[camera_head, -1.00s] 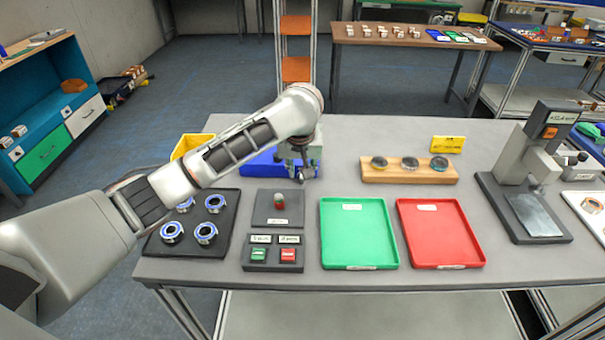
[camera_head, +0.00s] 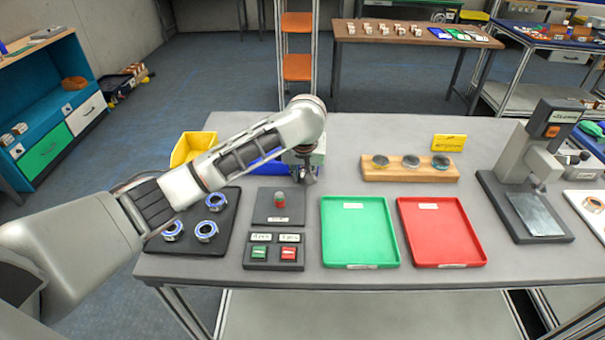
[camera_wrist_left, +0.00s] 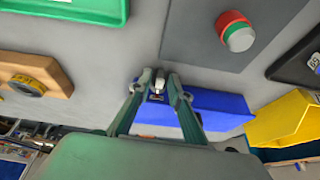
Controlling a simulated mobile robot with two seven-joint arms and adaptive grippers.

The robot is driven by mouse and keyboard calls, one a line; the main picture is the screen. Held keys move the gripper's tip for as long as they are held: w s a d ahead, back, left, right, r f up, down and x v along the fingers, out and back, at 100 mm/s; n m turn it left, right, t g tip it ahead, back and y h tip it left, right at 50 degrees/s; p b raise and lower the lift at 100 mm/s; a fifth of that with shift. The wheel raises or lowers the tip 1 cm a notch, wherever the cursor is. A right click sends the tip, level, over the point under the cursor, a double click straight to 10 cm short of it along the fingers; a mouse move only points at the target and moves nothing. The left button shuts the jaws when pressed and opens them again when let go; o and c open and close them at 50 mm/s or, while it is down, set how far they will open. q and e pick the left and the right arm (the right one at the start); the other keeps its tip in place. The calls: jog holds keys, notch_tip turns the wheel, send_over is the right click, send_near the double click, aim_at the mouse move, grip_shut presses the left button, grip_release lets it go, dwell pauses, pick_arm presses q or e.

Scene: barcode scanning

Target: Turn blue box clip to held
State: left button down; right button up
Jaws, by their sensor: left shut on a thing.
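The blue box (camera_head: 268,168) stands at the back left of the table, mostly hidden behind my left arm in the head view. In the left wrist view the blue box (camera_wrist_left: 220,108) lies just beyond my fingers, with its long side showing. My left gripper (camera_head: 306,177) is at the right end of the box. In the left wrist view its fingertips (camera_wrist_left: 158,88) are closed around a small pale and dark piece, the blue box clip (camera_wrist_left: 156,97), at the box's edge. The clip's exact angle is too small to tell. My right gripper does not show.
A yellow bin (camera_head: 186,151) stands left of the box. In front are a black tray (camera_head: 226,228) with ring parts, a red-and-green button (camera_head: 280,200), a green tray (camera_head: 359,235) and a red tray (camera_head: 440,235). A wooden block (camera_head: 413,175) stands to the right.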

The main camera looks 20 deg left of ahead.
pick_arm(q)
jog(key=y, duration=0.1)
jog(key=d+y, duration=0.1)
jog(key=shift+f+m+g+y, duration=0.1)
jog(key=shift+m+g+y, duration=0.2)
jog(key=shift+g, duration=0.1)
jog(key=shift+w+m+y, duration=0.1)
jog(key=shift+m+y, duration=0.2)
jog(key=shift+y, duration=0.9)
jog(key=shift+f, duration=0.1)
